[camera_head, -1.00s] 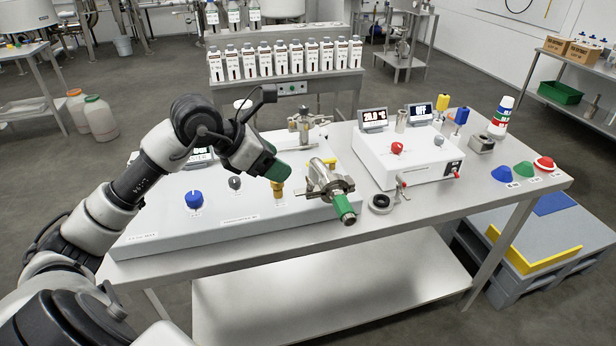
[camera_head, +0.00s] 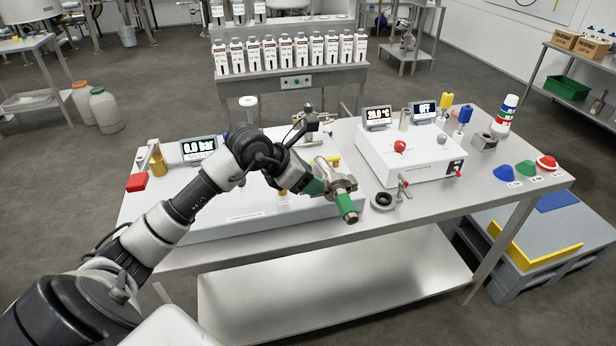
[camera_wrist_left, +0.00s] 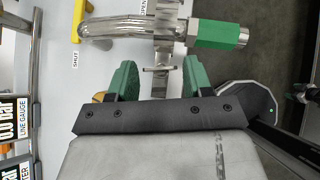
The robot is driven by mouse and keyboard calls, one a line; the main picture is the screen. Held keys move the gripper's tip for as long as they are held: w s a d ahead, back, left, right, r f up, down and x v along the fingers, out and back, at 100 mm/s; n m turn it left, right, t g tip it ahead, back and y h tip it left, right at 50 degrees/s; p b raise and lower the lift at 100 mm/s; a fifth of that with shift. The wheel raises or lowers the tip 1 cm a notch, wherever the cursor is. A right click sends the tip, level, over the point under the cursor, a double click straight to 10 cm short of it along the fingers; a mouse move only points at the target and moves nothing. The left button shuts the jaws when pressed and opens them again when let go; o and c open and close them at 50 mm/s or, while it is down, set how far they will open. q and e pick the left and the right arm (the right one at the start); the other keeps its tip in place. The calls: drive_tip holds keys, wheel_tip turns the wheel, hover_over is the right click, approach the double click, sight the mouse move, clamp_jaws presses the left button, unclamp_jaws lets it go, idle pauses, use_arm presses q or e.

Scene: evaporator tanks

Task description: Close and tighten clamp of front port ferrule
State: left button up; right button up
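The front port is a metal pipe with a green fitting (camera_head: 346,206) at its near end, pointing at the table's front. A metal clamp (camera_head: 342,182) sits around the joint behind the fitting. In the left wrist view the green fitting (camera_wrist_left: 212,34) is at top right, and the clamp (camera_wrist_left: 163,38) is left of it. A thin metal clamp part (camera_wrist_left: 160,72) reaches between my left gripper's green fingers (camera_wrist_left: 158,80). Those fingers are open, with gaps on both sides of it. In the head view my left gripper (camera_head: 322,186) is at the clamp's left side, partly hiding it. My right gripper does not show.
A white control box (camera_head: 410,152) and a black ring (camera_head: 382,200) stand right of the port. A yellow handle (camera_wrist_left: 76,24) lies left of it in the wrist view. A second metal fitting (camera_head: 312,125) stands behind. The table's front edge is close below.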

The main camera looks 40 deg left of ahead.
use_arm(q)
drive_tip(key=c, duration=0.6)
drive_tip(key=shift+w+a+f+m+g+h+b, duration=0.15)
drive_tip(key=shift+m+g+h+b, duration=0.2)
drive_tip(key=shift+m+b, duration=0.4)
drive_tip(key=shift+a+m+g+h+b, duration=0.1)
drive_tip(key=shift+m+g+h+b, duration=0.35)
drive_tip(key=shift+m+h+b, duration=0.6)
drive_tip(key=m+g, duration=0.1)
drive_tip(key=m+b, duration=0.1)
drive_tip(key=m+g+h+b, duration=0.1)
drive_tip(key=shift+w+m+g, duration=0.25)
drive_tip(key=shift+m+g, duration=0.05)
drive_tip(key=m+g+b, duration=0.1)
drive_tip(key=m, duration=0.1)
drive_tip(key=m+g, duration=0.1)
drive_tip(key=m+g+b, duration=0.1)
drive_tip(key=m+g, duration=0.1)
drive_tip(key=shift+w+a+m+h+b, duration=0.1)
drive_tip(key=shift+w+m+h+b, duration=0.2)
drive_tip(key=shift+h+b, duration=0.1)
drive_tip(key=shift+g, duration=0.3)
drive_tip(key=o, duration=0.9)
drive_tip(key=shift+r, duration=0.2)
